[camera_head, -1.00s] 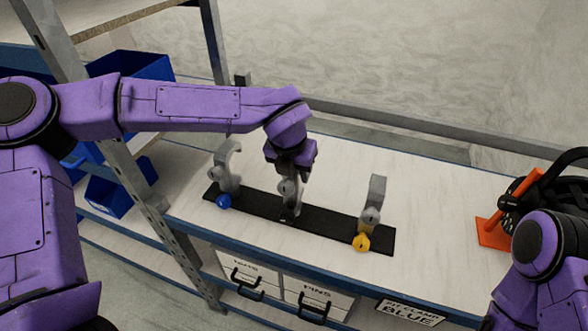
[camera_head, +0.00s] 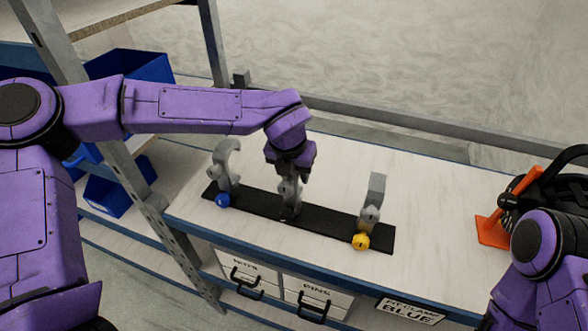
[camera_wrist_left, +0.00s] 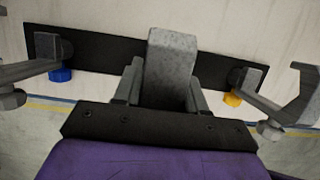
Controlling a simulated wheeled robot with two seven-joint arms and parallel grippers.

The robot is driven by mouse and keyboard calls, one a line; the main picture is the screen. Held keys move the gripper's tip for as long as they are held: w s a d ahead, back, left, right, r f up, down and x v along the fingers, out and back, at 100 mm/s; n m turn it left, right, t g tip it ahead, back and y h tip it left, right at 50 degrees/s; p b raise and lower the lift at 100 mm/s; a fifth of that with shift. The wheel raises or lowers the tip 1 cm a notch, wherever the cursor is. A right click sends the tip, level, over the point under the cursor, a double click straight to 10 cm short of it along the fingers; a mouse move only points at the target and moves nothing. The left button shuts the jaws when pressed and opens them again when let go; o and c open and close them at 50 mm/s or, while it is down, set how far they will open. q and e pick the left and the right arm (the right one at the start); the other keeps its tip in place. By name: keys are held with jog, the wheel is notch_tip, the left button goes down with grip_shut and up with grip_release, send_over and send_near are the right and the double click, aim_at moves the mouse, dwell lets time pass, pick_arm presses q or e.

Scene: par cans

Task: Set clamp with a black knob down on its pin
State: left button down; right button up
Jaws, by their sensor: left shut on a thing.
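A grey clamp (camera_head: 289,192) is held by my left gripper (camera_head: 290,172) over the middle of a black strip (camera_head: 328,220) on the bench. In the left wrist view, the gripper's fingers (camera_wrist_left: 164,92) are on both sides of the grey clamp (camera_wrist_left: 170,65). The clamp's lower end is at or just above the strip; I cannot tell if it touches. Its pin is hidden, and its knob does not show clearly against the dark strip. My right gripper is not in view; only part of my right arm shows at the lower right.
A clamp with a blue knob (camera_head: 222,200) stands left on the strip, and one with a yellow knob (camera_head: 361,242) right. An orange and black object (camera_head: 492,230) lies at the bench's right. A metal post (camera_head: 155,215) and blue bins (camera_head: 108,195) are left.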

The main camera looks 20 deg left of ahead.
aim_at(290, 199)
pick_arm(q)
jog(key=shift+f+b, duration=0.35)
jog(key=shift+f, duration=0.35)
jog(key=shift+c, duration=0.4)
grip_release()
dwell(0.3)
jog(key=p+v, duration=0.8)
jog(key=v, duration=0.3)
jog(key=shift+s, duration=0.1)
dwell(0.8)
dwell(0.5)
